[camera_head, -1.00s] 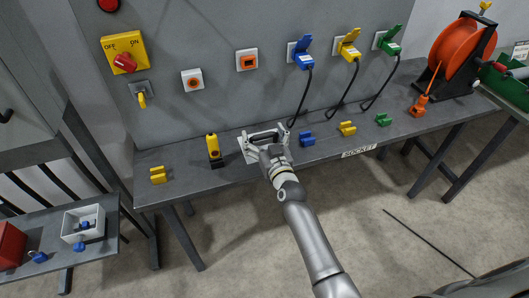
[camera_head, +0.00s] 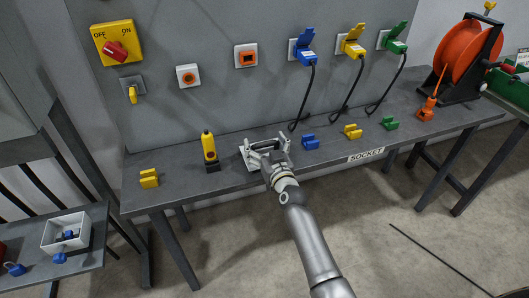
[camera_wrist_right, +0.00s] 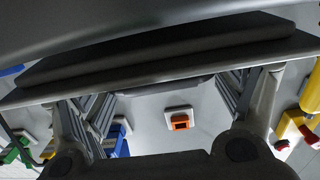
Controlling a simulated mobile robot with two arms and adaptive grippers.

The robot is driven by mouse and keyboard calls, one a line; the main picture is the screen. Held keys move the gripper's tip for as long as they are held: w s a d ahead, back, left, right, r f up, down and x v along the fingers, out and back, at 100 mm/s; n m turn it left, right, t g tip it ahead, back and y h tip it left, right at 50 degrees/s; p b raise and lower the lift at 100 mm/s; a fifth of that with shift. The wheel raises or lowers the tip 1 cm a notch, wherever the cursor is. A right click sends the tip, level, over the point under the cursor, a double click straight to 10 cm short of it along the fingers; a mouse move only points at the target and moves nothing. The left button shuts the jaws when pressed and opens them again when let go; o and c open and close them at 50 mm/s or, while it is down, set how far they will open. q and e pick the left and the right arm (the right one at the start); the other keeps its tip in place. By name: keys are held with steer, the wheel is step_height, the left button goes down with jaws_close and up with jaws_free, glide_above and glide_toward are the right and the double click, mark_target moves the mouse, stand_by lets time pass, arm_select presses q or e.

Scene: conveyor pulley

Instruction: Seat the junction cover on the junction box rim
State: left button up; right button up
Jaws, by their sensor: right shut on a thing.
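My right gripper (camera_head: 267,152) is low over the front of the grey bench, between the yellow-and-black upright device and the blue block. Its fingers are spread around a wide piece. In the right wrist view, a dark flat plate with a pale edge (camera_wrist_right: 160,68) spans between the two fingers (camera_wrist_right: 165,110); it looks like the junction cover. In the head view a pale grey piece (camera_head: 248,159) shows beside the gripper, but I cannot tell whether it is the cover or the box rim. The junction box is not clearly identifiable. My left gripper is not in view.
The bench (camera_head: 235,177) also holds a yellow block (camera_head: 149,179), the upright device (camera_head: 210,151), a blue block (camera_head: 310,142) and an orange reel (camera_head: 470,50). The wall carries sockets and a red-yellow switch (camera_head: 115,48). A white box (camera_head: 66,232) stands on a side table.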

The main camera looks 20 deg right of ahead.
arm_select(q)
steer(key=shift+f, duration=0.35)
arm_select(e)
steer(key=shift+f, duration=0.35)
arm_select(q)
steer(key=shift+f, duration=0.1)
arm_select(e)
steer(key=shift+f, duration=0.1)
steer(key=shift+f, duration=0.15)
steer(key=o, duration=0.9)
steer(key=shift+c, duration=0.2)
arm_select(q)
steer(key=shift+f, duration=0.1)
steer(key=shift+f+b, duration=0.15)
steer(key=shift+b, duration=0.2)
arm_select(e)
steer(key=s, duration=1.1)
steer(key=shift+d, duration=0.15)
